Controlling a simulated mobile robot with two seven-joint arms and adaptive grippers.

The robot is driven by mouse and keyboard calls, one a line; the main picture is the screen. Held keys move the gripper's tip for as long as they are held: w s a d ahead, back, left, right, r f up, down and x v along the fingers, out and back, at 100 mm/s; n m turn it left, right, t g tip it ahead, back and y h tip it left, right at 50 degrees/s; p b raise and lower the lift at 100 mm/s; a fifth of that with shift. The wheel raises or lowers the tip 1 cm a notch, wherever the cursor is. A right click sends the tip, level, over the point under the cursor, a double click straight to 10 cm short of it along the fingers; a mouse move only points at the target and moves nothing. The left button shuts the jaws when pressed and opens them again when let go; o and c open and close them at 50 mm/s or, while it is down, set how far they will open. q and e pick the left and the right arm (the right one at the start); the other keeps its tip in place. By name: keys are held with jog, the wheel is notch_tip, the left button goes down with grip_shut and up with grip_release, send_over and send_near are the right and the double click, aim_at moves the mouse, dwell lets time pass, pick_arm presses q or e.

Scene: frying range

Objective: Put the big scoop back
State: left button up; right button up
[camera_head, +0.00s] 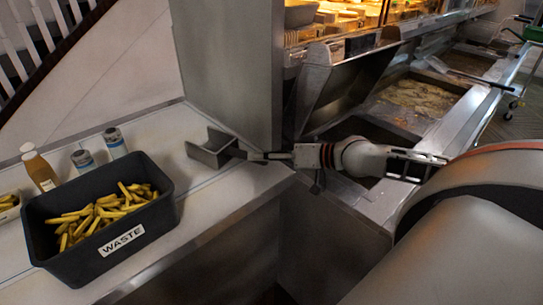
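The big scoop (211,151) is a grey metal scoop with a square, open pan, over the right part of the white counter beside the steel column. Its short handle points right, towards my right gripper (279,156). The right gripper comes in from the right, and its narrow fingers look shut on the handle's end. The fingertips are small and dark here, so the exact grip is hard to see. I cannot tell whether the pan touches the counter or hangs just above it. My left gripper is out of view.
A black bin labelled WASTE (124,243), holding chips, stands on the counter (222,203) at left. A sauce bottle (39,169) and two small shakers (115,142) stand behind it. Fryer vats (418,101) lie at right, below a lit food display (335,22).

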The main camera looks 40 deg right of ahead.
jog(key=shift+v, duration=0.9)
jog(key=shift+s+d+r, duration=0.15)
jog(key=shift+s+d, duration=0.05)
jog(key=shift+s, duration=0.2)
